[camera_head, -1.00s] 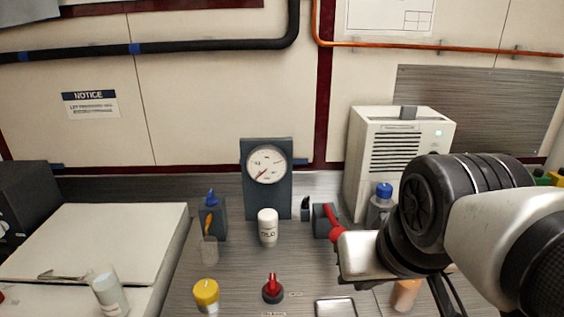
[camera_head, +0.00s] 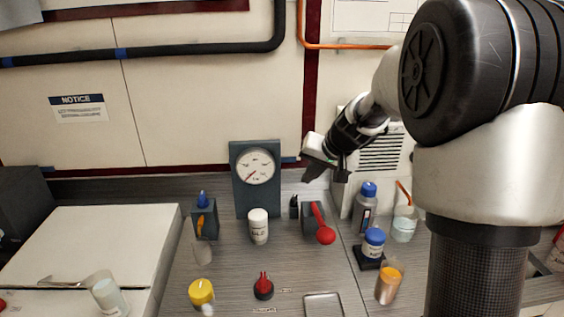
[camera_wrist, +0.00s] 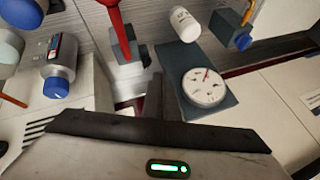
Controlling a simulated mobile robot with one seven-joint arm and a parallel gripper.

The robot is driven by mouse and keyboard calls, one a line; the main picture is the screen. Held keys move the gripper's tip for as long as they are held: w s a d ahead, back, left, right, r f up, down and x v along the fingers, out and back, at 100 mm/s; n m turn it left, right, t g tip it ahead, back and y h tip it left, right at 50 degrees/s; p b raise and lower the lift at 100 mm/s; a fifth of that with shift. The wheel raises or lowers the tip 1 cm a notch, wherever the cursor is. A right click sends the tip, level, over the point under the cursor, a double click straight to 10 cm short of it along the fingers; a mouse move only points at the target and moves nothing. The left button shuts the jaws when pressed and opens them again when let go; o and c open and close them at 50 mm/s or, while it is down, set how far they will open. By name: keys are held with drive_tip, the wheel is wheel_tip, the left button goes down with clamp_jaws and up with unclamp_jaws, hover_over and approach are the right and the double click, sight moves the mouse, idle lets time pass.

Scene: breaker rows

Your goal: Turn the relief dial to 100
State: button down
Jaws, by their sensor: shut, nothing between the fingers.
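A black dial with a red pointer knob (camera_head: 263,288) sits on the counter at the bottom middle, small labels beside it; I cannot read whether it is the relief dial. A round white gauge with a red needle (camera_head: 255,167) stands on a dark upright panel (camera_head: 243,205) behind it. The gauge also shows in the wrist view (camera_wrist: 205,87). My gripper (camera_head: 315,175) is shut and empty, in the air right of the gauge and above the red lever, well away from the dial. Its dark fingers (camera_wrist: 155,98) show in the wrist view. The dial's scale is too small to read.
A red-handled lever (camera_head: 322,226) stands on a grey block. A white bottle (camera_head: 258,226), a yellow-capped jar (camera_head: 201,292) and a metal tray (camera_head: 323,305) surround the dial.

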drive_tip(key=m+p, duration=0.2)
approach(294, 201)
drive_tip(key=d+r, duration=0.2)
drive_tip(key=d, duration=0.1)
drive_tip(key=shift+r, duration=0.1)
drive_tip(key=shift+w+f, duration=0.25)
drive_tip(key=shift+f, duration=0.1)
drive_tip(key=x, duration=0.9)
drive_tip(key=shift+w+f+p, duration=0.15)
drive_tip(key=shift+w+p, duration=0.15)
drive_tip(key=shift+p, duration=0.15)
drive_tip(key=shift+w+f+n+b, duration=0.1)
drive_tip(key=shift+n+b, duration=0.2)
drive_tip(key=shift+b, duration=0.1)
